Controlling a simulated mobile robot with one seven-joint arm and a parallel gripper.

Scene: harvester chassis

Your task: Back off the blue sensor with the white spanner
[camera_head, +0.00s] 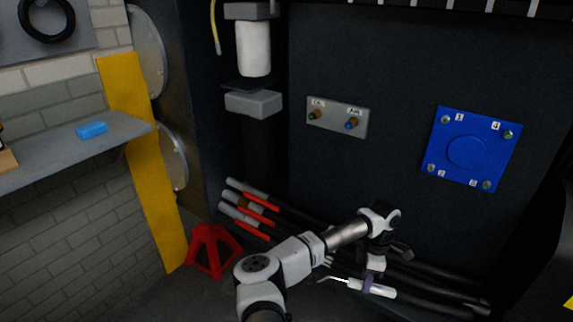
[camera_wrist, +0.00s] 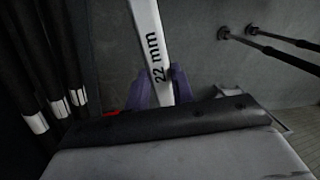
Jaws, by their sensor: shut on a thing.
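My gripper (camera_head: 367,285) is low in front of the dark chassis wall in the head view. Its purple fingers (camera_wrist: 163,88) are shut on the white spanner (camera_head: 384,291). The spanner also shows in the wrist view (camera_wrist: 150,35), marked "22 mm", and runs out of the top of that view. The blue sensor (camera_head: 350,125) is a small brass fitting with a blue end, on the right of a grey plate (camera_head: 333,121). It is above and a little left of my gripper, well apart from the spanner. The wrist view does not show it.
A green-ended fitting (camera_head: 313,116) sits left on the same plate. A blue square cover (camera_head: 473,150) with numbered corner bolts is to the right. Dark hoses (camera_head: 440,285) run below. A red stand (camera_head: 211,250) and a shelf with a blue block (camera_head: 92,130) are left.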

